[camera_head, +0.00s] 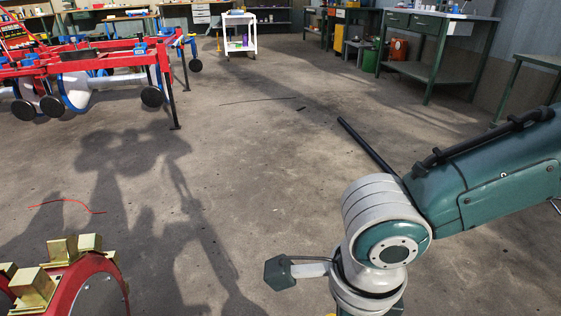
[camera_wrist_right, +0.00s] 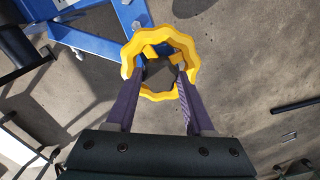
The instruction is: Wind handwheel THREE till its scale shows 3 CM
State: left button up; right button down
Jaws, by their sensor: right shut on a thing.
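A yellow handwheel (camera_wrist_right: 190,50) with a wavy rim shows in the right wrist view, at the top middle. My right gripper (camera_wrist_right: 161,76) is shut on it, with its two dark purple fingers reaching up to the wheel from below, one on each side. The exact contact of the fingertips is hard to make out. No number and no scale can be read in either view. My right arm comes in from the right in the head view, but its gripper is out of the picture. My left gripper is in neither view.
A blue frame part (camera_wrist_right: 98,42) lies beside the wheel in the wrist view. In the head view, a red planter frame (camera_head: 100,62) stands at the far left, and a red round part with brass blocks (camera_head: 88,242) at the lower left.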

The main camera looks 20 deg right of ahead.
jog(key=shift+w+f+n+b, duration=0.1)
jog(key=shift+n+b, duration=1)
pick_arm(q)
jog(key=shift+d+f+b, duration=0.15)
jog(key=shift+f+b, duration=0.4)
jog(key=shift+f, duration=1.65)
pick_arm(e)
jog(key=shift+n, duration=1)
jog(key=shift+a+r, duration=0.1)
jog(key=shift+r, duration=0.1)
jog(key=shift+c, duration=1.4)
grip_release()
pick_arm(q)
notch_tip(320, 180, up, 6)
jog(key=p, duration=0.5)
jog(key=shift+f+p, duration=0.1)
jog(key=shift+p, duration=0.3)
pick_arm(e)
notch_tip(320, 180, up, 10)
